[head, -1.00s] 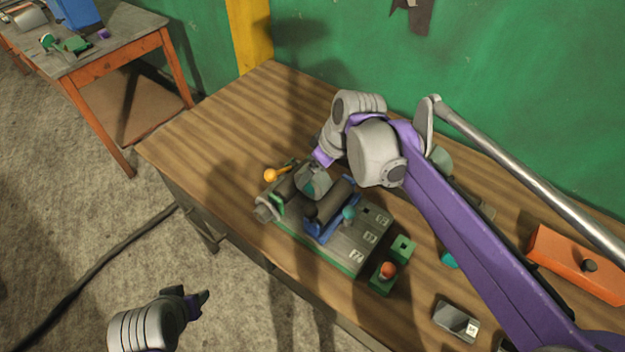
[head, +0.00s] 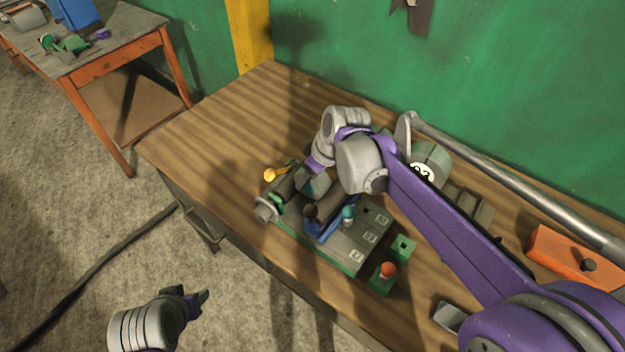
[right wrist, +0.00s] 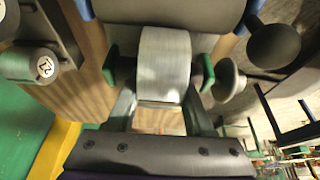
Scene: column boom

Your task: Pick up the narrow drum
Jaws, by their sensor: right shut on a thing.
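The narrow drum, a pale grey metallic cylinder (right wrist: 163,60), fills the middle of the right wrist view between two green end plates (right wrist: 208,73). My right gripper (right wrist: 160,92) has one finger on each side of it and is shut on it. The drum appears low, at the level of the green plates; I cannot tell if it is clear of its support. In the head view my right gripper (head: 304,186) is over the dark fixture (head: 345,245), and the hand largely hides the drum. My left gripper (head: 198,297) hangs empty over the floor, fingers apparently apart.
A wider dark drum (right wrist: 165,10) lies between blue plates beside the narrow one. A labelled grey-green drum (head: 430,163) stands near the wall. A yellow-orange knob (head: 270,175) and a green box with an orange button (head: 387,272) flank the fixture. The table's left end is clear.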

